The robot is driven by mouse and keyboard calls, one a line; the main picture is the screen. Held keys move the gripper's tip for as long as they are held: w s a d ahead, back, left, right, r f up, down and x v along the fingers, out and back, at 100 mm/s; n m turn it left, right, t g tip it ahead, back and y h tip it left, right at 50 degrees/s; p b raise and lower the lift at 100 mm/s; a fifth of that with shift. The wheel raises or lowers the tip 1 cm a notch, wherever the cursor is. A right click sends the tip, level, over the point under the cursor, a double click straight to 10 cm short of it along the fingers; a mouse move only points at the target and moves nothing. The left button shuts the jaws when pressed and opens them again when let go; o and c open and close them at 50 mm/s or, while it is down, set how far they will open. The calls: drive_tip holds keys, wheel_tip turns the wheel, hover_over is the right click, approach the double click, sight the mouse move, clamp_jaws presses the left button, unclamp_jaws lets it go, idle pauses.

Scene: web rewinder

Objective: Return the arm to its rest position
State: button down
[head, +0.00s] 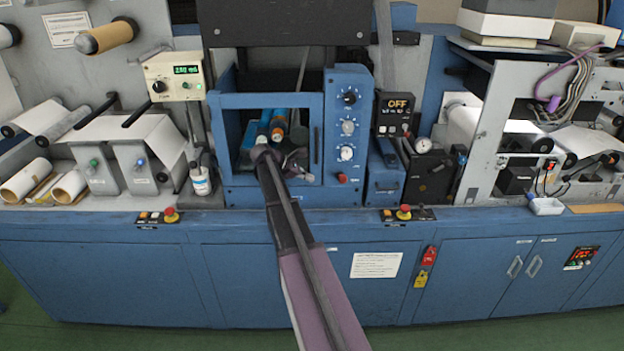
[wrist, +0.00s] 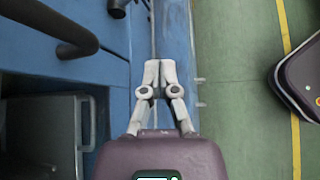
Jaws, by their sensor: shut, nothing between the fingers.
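My gripper (wrist: 160,70) shows in the wrist view with its two grey fingers together and nothing between them. Below it in that view is the blue front edge of the machine (wrist: 177,30), with green floor to its right. In the head view my purple and dark arm reaches up from the bottom to the blue-framed opening (head: 216,140) of the machine. The fingertips are hard to make out there, so I cannot tell how far they are from the frame.
Blue and orange rollers (head: 278,124) lie inside the opening. A knob panel (head: 347,130) stands right of it, and a white bottle (head: 200,180) left. A red stop button (head: 404,212) sits on the front ledge. The green floor (wrist: 240,90) is clear up to the yellow line.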

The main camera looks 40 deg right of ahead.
idle(0.5)
drive_tip(key=s+a+f+m+t+y, duration=0.1)
drive_tip(key=s+a, duration=0.5)
drive_tip(key=a, duration=0.7)
drive_tip(key=s+a+f+m+t+y, duration=0.2)
drive_tip(key=s+a+f+m+y, duration=0.2)
drive_tip(key=a, duration=0.9)
drive_tip(key=s+a+f+m+t+y, duration=0.1)
drive_tip(key=s+a+m+y, duration=0.3)
drive_tip(key=s+a, duration=0.5)
drive_tip(key=a+f, duration=0.1)
drive_tip(key=a, duration=0.4)
drive_tip(key=shift+f+t+y, duration=0.3)
drive_tip(key=shift+f+y, duration=0.05)
drive_tip(key=shift+y, duration=0.05)
